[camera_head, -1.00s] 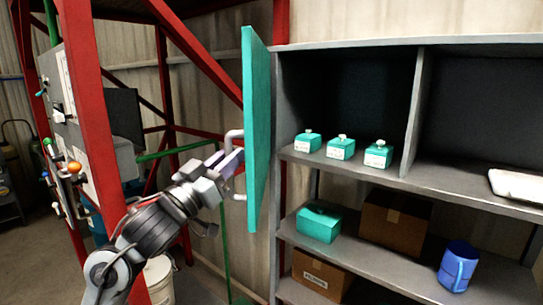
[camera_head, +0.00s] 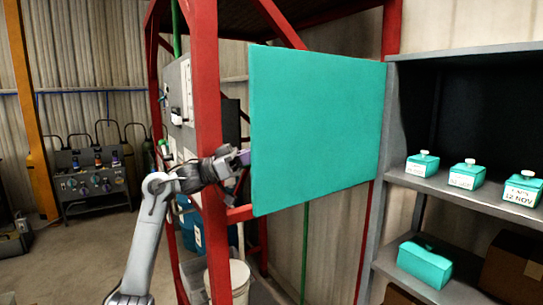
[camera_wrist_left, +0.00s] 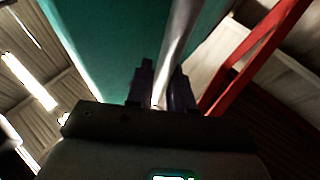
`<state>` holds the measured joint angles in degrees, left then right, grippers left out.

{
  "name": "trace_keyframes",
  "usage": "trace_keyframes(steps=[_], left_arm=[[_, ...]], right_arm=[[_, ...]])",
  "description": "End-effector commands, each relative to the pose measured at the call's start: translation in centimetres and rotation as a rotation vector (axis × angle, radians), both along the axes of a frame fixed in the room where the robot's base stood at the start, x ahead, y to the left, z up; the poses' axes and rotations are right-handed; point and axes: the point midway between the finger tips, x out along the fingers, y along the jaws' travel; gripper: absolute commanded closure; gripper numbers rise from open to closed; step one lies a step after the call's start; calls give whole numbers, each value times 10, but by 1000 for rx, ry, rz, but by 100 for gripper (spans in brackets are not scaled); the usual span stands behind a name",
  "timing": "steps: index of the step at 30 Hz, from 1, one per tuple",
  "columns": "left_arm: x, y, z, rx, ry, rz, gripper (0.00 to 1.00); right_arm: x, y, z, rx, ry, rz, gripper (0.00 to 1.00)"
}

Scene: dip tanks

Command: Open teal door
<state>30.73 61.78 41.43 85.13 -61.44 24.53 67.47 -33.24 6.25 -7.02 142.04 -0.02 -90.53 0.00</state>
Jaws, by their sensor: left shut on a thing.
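The teal door (camera_head: 318,130) is swung wide open to the left of the grey shelf, with its inner face toward me. It hangs at the shelf's left edge. My left gripper (camera_head: 244,157) is at the door's left edge, its fingertips partly hidden behind the door. In the left wrist view, my left gripper (camera_wrist_left: 160,88) is shut on the pale bar handle (camera_wrist_left: 178,45), with the teal door (camera_wrist_left: 105,40) beside it. The handle is hidden in the head view. My right gripper is not in view.
The grey shelf (camera_head: 392,130) has an open compartment with several small teal boxes (camera_head: 467,173). A larger teal box (camera_head: 424,262) sits below. A red frame post (camera_head: 207,130) and a control panel (camera_head: 182,110) stand close to my left arm. A white bucket (camera_head: 228,282) is on the floor.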

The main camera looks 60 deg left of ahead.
Motion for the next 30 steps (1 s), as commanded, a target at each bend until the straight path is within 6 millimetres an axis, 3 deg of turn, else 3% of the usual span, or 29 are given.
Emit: trace_keyframes(steps=[15, 16, 30], left_arm=[[2, 2, -4, -1, 10, -13, 100], [2, 2, -4, -1, 10, -13, 74], [0, 2, 2, 2, 2, -14, 73]], right_arm=[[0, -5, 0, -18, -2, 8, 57], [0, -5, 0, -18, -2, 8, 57], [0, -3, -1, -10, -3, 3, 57]])
